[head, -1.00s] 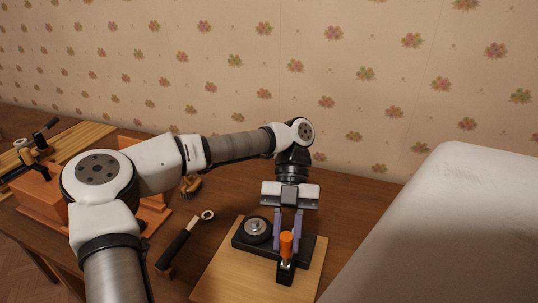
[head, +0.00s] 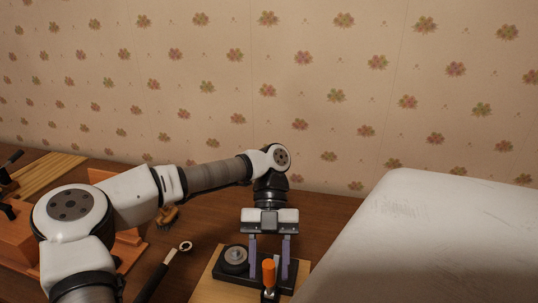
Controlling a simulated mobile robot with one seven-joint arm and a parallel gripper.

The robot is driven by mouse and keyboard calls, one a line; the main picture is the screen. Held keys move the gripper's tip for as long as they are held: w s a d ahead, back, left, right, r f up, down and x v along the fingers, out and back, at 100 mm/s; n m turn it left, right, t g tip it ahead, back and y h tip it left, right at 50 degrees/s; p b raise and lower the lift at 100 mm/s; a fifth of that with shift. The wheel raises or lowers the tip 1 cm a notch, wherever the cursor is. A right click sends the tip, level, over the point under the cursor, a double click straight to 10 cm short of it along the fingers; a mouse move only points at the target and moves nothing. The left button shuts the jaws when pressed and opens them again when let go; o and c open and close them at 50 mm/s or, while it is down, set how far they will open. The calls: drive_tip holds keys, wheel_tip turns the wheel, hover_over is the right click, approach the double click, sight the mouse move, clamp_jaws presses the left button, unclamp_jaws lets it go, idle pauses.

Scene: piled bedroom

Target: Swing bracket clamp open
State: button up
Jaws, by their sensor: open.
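The bracket clamp has an upright orange handle (head: 268,272) on a black base (head: 225,277), with a round dark disc (head: 234,258) at the base's left end. It is mounted on a light wooden board (head: 206,290), whose front is cut off by the picture's lower edge. My gripper (head: 269,274) points down over the base with its two purple fingers spread. The orange handle shows in the gap between them, apart from both in the picture. I cannot tell whether the fingers are level with the handle or behind it in depth.
A black-handled tool (head: 152,283) with a ring-shaped piece (head: 185,247) lies left of the board. An orange wooden box (head: 20,243) and a small brown item (head: 167,215) are farther left. A large white padded block (head: 430,240) rises close on the right.

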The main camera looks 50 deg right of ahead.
drive_tip(key=p+v, duration=0.7)
drive_tip(key=v, duration=0.7)
drive_tip(key=shift+p, duration=0.3)
drive_tip(key=shift+a, duration=0.1)
